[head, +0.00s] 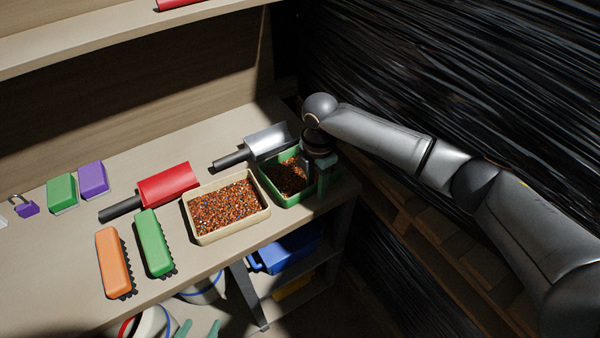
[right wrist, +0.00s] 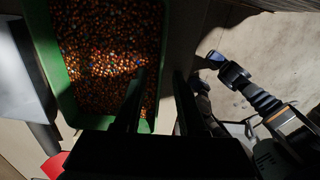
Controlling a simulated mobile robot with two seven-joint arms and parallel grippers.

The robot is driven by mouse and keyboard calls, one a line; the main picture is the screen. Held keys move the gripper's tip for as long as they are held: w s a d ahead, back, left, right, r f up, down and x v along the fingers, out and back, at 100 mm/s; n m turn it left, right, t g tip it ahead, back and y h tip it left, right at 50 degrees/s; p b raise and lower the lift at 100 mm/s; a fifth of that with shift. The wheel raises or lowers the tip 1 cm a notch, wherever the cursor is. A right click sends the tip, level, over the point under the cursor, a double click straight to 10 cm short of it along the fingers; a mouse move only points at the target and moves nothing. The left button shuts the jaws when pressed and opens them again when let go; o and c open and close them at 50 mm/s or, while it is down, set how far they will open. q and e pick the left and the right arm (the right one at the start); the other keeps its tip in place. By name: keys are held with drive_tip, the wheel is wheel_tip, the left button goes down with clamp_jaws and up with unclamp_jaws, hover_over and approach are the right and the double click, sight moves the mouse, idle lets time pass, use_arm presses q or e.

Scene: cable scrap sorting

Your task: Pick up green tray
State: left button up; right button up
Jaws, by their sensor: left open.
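The green tray (head: 265,186) stands at the right end of the workbench, filled with brown-orange granules. My right gripper (head: 316,178) reaches down over its right end. The right wrist view shows the two dark fingers apart (right wrist: 157,105), one over the granules and the other outside the tray's wall. The green tray's wall (right wrist: 48,55) shows there too, and I see no finger pressed against it. The right gripper hides part of the tray in the head view. Two teal fingertips of my left gripper (head: 199,328) show apart and empty at the bottom edge.
A cream tray (head: 230,240) of granules stands just left of the green tray. A metal scoop (head: 265,140) lies behind, a red scoop (head: 168,185) further left. Green (head: 154,243) and orange (head: 114,262) brushes lie near the front edge. A blue bin (head: 280,252) is below.

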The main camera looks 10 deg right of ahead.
drive_tip(key=shift+c, duration=0.2)
clamp_jaws()
idle(1.0)
drive_tip(key=shift+w+r, duration=0.1)
